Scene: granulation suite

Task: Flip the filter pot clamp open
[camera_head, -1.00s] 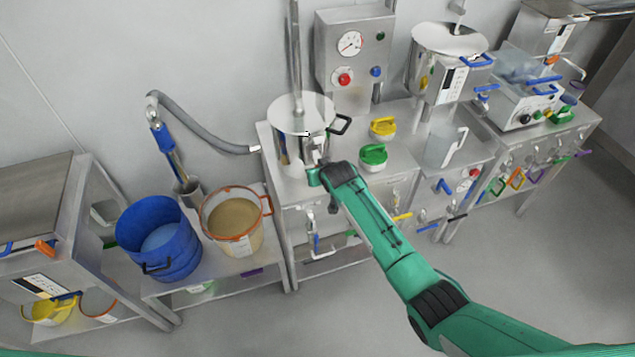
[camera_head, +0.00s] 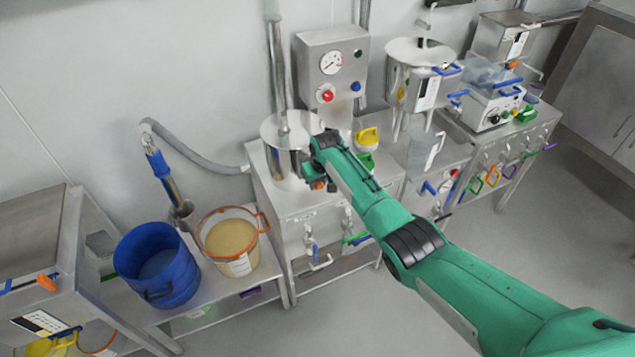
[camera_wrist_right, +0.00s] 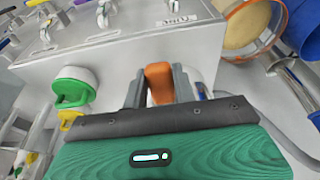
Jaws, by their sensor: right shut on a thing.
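The filter pot appears to be the steel pot with a shiny round lid (camera_head: 290,128) on the steel cabinet, below the gauge box. My right gripper (camera_head: 318,183) is at its front right side, and my arm covers that side of the pot. In the right wrist view the fingers (camera_wrist_right: 158,88) are shut on an orange piece (camera_wrist_right: 159,76), likely the clamp's handle. A small orange-red bit also shows by the fingers in the head view. The rest of the clamp is hidden, so I cannot tell its angle. My left gripper is not in view.
Yellow (camera_head: 367,138) and green (camera_head: 366,162) handled items stand right of the pot, close to my arm. A blue bucket (camera_head: 158,262) and an orange-rimmed bucket (camera_head: 230,240) stand on the lower shelf at left. The floor in front is clear.

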